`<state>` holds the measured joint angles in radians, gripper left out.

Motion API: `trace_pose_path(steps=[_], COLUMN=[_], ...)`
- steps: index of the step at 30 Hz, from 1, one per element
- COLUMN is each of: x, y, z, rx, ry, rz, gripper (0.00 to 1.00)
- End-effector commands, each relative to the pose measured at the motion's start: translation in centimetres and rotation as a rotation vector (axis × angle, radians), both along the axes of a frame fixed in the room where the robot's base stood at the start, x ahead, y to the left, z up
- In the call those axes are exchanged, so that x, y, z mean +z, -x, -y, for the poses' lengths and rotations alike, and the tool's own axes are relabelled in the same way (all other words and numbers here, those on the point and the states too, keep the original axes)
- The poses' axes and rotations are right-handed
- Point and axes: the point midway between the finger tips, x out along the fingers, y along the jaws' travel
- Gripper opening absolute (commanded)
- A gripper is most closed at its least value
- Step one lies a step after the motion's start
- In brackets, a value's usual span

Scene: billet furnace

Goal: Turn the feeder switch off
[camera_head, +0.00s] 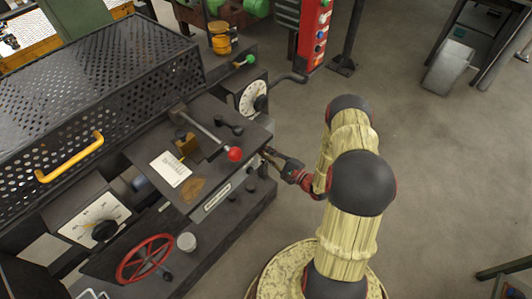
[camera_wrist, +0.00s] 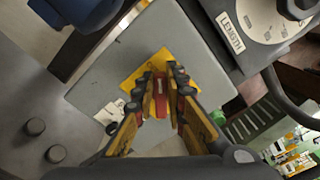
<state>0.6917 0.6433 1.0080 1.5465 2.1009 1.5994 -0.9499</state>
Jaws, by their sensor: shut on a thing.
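The feeder switch appears to be the red lever (camera_wrist: 160,98) on a yellow plate (camera_wrist: 146,71), fixed to a grey panel (camera_wrist: 100,82) in the wrist view. My gripper (camera_wrist: 164,84) has its fingers on both sides of the red lever and is shut on it. The fingers hide part of the lever, so I cannot tell its on or off position. In the head view my gripper (camera_head: 268,154) is at the right end of the dark machine, and the switch there is hidden.
A dial marked LENGTH (camera_wrist: 270,18) is beside the panel. The machine top carries a red-knobbed lever (camera_head: 234,154) and a white paper (camera_head: 171,169). A red handwheel (camera_head: 145,259) and yellow-handled mesh cover (camera_head: 69,157) are left. A red control post (camera_head: 314,35) stands behind.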

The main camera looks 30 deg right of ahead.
Motion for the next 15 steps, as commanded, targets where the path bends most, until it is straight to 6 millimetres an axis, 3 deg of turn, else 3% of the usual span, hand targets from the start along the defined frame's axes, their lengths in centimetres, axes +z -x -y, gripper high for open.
trace_pose_path(steps=[15], x=[-1.29], y=[0.20], z=[-0.52], rx=[0.001], ry=[0.432], rz=[0.156], gripper=[0.00])
